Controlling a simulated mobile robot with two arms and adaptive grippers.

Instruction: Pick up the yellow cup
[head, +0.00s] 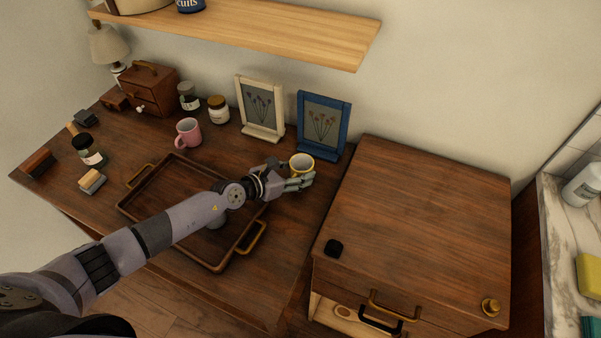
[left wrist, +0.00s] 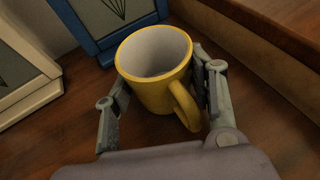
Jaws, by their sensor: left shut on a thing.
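The yellow cup (head: 302,161) stands upright near the right end of the dark wooden desk, in front of the blue picture frame. It has a pale inside. My left gripper (head: 290,180) is at the cup, its fingers on either side of it. In the left wrist view the cup (left wrist: 155,75) sits between the two fingers of my left gripper (left wrist: 162,105), with its handle toward the right finger. The gripper is shut on the cup. My right gripper is in neither view.
A wooden tray (head: 128,207) with brass handles lies under my left arm. A pink mug (head: 188,133), a cream frame (head: 259,105) and the blue frame (head: 324,122) stand behind. A higher wooden cabinet (head: 430,210) is close on the right. A shelf (head: 260,30) overhangs the back.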

